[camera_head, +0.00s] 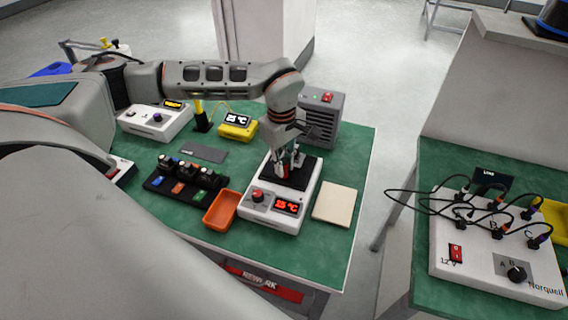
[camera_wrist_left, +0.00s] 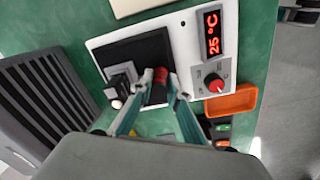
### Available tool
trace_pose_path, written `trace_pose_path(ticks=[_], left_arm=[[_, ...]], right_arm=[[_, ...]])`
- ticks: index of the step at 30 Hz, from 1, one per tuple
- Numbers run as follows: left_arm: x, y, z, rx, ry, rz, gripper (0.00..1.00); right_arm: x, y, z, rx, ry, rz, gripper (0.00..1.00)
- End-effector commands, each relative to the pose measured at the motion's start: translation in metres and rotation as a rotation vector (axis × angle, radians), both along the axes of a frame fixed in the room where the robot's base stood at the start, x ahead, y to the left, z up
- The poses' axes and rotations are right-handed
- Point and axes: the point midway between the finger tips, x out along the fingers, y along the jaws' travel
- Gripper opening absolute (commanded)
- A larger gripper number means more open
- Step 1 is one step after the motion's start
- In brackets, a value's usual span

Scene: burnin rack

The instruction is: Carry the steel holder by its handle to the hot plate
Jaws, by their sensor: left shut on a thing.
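The hot plate (camera_head: 273,216) is a white box with a black top, a red knob and a red display reading 25 °C; it also shows in the wrist view (camera_wrist_left: 185,30). My left gripper (camera_head: 287,172) points down over the black top. In the wrist view its fingers (camera_wrist_left: 158,90) are shut on a small red handle. The steel holder (camera_wrist_left: 122,80) appears as a small grey and black block beside the fingertips, over the corner of the black top. The fingers partly hide it, and I cannot tell whether it touches the plate. My right gripper is not in view.
An orange tray (camera_head: 221,210) and a black rack of small modules (camera_head: 184,179) are left of the hot plate. A beige pad (camera_head: 336,203) lies right of it. A grey vented unit (camera_head: 322,118) stands behind, with a yellow meter (camera_head: 238,127) to its left.

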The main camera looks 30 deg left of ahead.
Motion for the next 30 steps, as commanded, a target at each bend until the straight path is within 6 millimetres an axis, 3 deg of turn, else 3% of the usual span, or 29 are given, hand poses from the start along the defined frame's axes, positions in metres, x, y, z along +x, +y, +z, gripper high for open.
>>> trace_pose_path(ticks=[6,7,9,22,30], left_arm=[[0.000,0.000,-0.003,0.000,0.000,-0.001,0.00],[0.000,0.000,-0.003,0.000,0.001,-0.001,0.21],[0.000,0.000,-0.003,0.000,0.001,-0.001,0.33],[0.000,0.000,0.005,0.000,-0.001,0.000,0.33],[-0.001,0.000,0.053,0.000,-0.004,-0.001,0.33]], right_arm=[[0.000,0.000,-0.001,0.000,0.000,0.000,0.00],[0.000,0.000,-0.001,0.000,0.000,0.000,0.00],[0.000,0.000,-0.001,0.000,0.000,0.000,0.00],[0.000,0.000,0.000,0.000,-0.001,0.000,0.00],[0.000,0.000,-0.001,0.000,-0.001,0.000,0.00]])
